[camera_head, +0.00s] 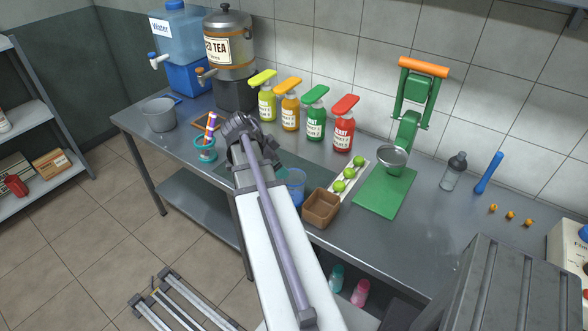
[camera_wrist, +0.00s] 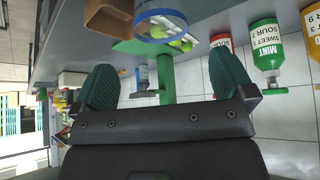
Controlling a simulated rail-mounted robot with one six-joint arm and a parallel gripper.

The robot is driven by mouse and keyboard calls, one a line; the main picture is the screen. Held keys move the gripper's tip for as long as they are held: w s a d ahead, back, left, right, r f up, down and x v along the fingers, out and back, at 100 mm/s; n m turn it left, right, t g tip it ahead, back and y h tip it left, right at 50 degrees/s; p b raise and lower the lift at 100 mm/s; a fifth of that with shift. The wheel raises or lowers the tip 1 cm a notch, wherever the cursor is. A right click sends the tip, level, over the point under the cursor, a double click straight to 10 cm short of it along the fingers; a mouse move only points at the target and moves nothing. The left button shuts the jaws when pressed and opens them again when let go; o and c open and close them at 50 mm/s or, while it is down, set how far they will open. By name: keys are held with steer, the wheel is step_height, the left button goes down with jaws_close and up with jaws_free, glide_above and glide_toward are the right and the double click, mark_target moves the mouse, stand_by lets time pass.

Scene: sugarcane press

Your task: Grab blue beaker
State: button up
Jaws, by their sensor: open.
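The blue beaker (camera_head: 294,186) is a clear cup with a blue tint, standing on the metal table just right of my arm, which hides part of it in the head view. In the wrist view, which is upside down, the blue-rimmed beaker (camera_wrist: 160,14) is at the top centre, beyond my fingers. My gripper (camera_wrist: 163,82) shows two dark green fingers, wide apart with nothing between them. In the head view my arm's end is left of the beaker, near the table's middle, and the fingers cannot be made out.
A brown square container (camera_head: 321,208) stands close right of the beaker. Green fruits on a white tray (camera_head: 352,181) and a green mat (camera_head: 384,190) lie farther right. Several sauce bottles (camera_head: 314,118) line the back. A teal cup (camera_head: 205,150) stands left of my arm.

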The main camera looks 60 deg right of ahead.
mark_target(294, 179)
steer(key=shift+m, duration=0.3)
steer(key=b+x, duration=0.9)
steer(key=x, duration=0.2)
steer(key=shift+f+b, duration=0.15)
steer(key=shift+b, duration=0.25)
steer(key=shift+s+d, duration=0.1)
steer(key=shift+s, duration=0.05)
steer(key=shift+r, duration=0.2)
steer(key=c, duration=1.1)
